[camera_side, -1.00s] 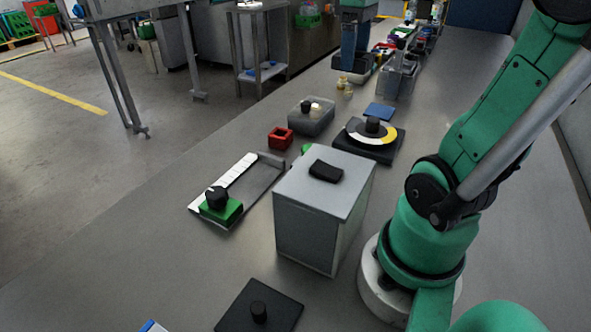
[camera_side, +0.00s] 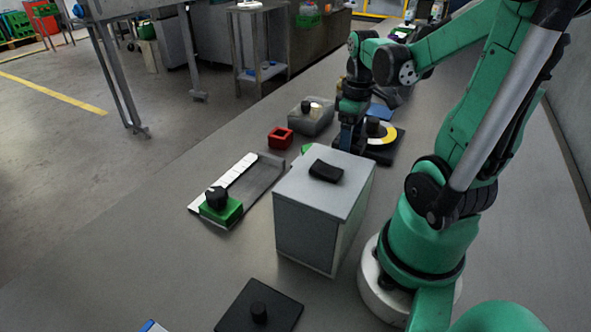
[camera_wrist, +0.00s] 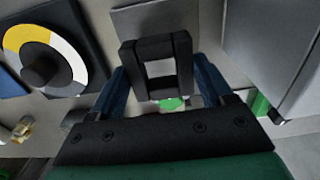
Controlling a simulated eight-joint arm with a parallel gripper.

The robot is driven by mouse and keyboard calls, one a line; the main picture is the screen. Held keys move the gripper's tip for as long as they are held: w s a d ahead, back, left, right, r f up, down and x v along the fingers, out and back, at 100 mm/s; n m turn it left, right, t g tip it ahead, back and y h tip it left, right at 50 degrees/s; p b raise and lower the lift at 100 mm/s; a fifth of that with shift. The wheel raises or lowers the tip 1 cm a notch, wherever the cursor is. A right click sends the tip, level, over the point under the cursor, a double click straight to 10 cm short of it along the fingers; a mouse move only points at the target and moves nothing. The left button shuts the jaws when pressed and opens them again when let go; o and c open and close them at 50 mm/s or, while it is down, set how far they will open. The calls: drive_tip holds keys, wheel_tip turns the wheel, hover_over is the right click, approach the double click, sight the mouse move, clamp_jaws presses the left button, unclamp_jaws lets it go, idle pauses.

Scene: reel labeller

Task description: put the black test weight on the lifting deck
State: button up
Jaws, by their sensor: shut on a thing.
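My gripper (camera_wrist: 160,75) has its two blue fingers on either side of a black square frame with an open middle, which I take to be the black test weight (camera_wrist: 157,47). The gripper is shut on it. In the side view my gripper (camera_side: 346,148) points down behind the tall grey box (camera_side: 307,222) and beside the dial; its fingertips and the weight are hidden there. A flat grey plate (camera_wrist: 205,18) lies beyond the weight in the wrist view. I cannot tell whether it is the lifting deck.
The dial (camera_side: 385,153) stands close to my gripper. The box carries a black object (camera_side: 326,171).

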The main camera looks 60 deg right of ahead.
drive_tip(key=shift+f, duration=2.05)
drive_tip(key=shift+f, duration=0.1)
drive_tip(key=o, duration=1.5)
drive_tip(key=shift+c, duration=0.2)
wheel_tip(320, 180, up, 12)
drive_tip(key=w+a+f+t, duration=0.1)
drive_tip(key=w+a+t, duration=0.2)
drive_tip(key=a, duration=0.5)
drive_tip(key=w+a+f+t, duration=0.2)
drive_tip(key=w+a+t, duration=0.2)
drive_tip(key=a, duration=0.5)
drive_tip(key=shift+w+a, duration=0.3)
drive_tip(key=shift+w, duration=0.8)
